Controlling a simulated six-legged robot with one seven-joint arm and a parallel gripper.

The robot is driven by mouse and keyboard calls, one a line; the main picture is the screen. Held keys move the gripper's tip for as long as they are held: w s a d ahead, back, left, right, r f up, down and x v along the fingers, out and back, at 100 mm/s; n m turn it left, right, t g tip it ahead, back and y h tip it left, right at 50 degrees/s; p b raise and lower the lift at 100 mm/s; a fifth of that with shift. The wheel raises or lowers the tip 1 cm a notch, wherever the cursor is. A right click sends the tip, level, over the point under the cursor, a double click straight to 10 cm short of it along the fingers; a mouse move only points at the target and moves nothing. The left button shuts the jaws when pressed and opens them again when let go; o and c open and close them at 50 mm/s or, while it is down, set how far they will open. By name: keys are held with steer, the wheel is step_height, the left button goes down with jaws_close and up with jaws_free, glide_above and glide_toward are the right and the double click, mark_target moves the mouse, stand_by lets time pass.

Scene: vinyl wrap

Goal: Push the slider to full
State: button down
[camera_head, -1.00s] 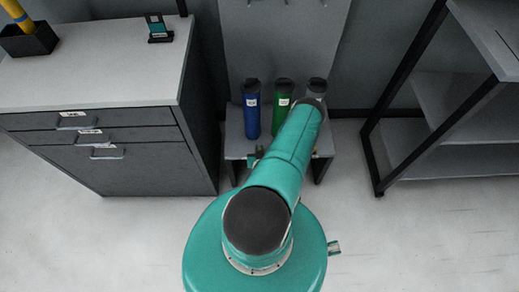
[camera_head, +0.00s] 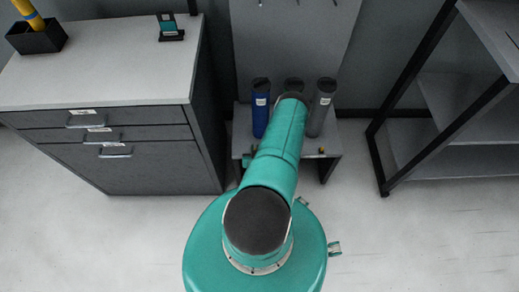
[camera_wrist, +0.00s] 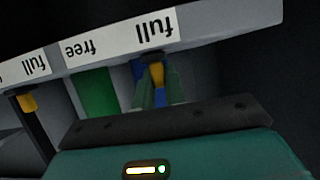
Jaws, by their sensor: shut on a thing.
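A white label strip (camera_wrist: 120,35) runs along the edge of a grey stand in the wrist view, with "full" and "free" printed upside down. A yellow slider knob (camera_wrist: 156,72) sits beside the right-hand "full" in that view. My gripper (camera_wrist: 157,88) is shut on this knob, with green fingers on either side of it. A second yellow knob (camera_wrist: 27,102) is at the left, near another "full". In the head view my arm hides the gripper and the held knob; one yellow knob (camera_head: 322,150) shows on the stand's front.
A blue roll (camera_head: 261,108) and a grey roll (camera_head: 321,108) stand on the stand (camera_head: 329,140); my arm mostly hides the roll between them. A drawer cabinet (camera_head: 110,80) is at left and a black-framed shelf (camera_head: 450,125) at right. The floor at right front is clear.

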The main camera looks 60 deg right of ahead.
steer(key=shift+w, duration=0.4)
steer(key=c, duration=1.4)
jaws_free()
steer(key=shift+c, duration=0.2)
steer(key=shift+s, duration=0.1)
steer(key=shift+a, duration=0.2)
